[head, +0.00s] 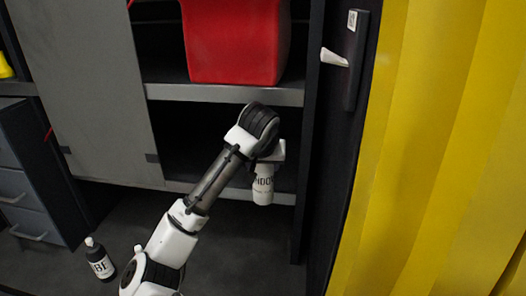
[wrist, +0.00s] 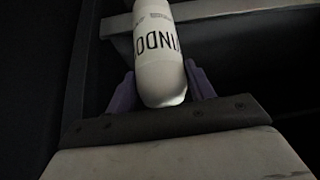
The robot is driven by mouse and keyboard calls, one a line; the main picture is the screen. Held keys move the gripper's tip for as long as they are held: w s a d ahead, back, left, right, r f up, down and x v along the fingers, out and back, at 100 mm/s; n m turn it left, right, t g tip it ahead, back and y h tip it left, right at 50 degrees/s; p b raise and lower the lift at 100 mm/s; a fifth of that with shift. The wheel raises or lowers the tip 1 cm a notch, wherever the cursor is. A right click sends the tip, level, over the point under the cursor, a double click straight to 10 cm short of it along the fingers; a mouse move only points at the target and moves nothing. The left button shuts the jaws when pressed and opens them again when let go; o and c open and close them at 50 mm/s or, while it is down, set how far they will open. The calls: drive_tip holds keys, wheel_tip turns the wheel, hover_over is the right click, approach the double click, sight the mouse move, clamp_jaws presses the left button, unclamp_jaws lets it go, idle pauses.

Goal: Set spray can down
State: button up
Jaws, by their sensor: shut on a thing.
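The white spray can (head: 263,187) with dark lettering is at my gripper (head: 268,163), in front of the lower shelf opening in the head view. In the wrist view the white can (wrist: 160,72) stands between the two purple fingers of my gripper (wrist: 162,88), which are shut on its sides. Part of its lettering shows there. The can's top is hidden by my wrist in the head view. I cannot tell whether its base touches anything.
The cabinet has an upper shelf (head: 225,94) bearing a red container (head: 235,40), and a lower shelf edge (head: 180,187). A dark labelled bottle (head: 101,262) stands on the floor at left, near grey drawers (head: 30,190). A yellow curtain (head: 430,150) fills the right.

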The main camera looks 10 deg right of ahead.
drive_tip(key=shift+w+d, duration=0.3)
drive_tip(key=shift+w, duration=0.5)
drive_tip(key=w+p, duration=0.1)
drive_tip(key=w, duration=0.1)
drive_tip(key=w+d+p, duration=0.1)
drive_tip(key=w, duration=0.1)
drive_tip(key=shift+w+d, duration=0.1)
drive_tip(key=shift+d, duration=0.05)
drive_tip(key=shift+f, duration=0.15)
drive_tip(key=shift+f, duration=0.15)
drive_tip(key=o, duration=1.6)
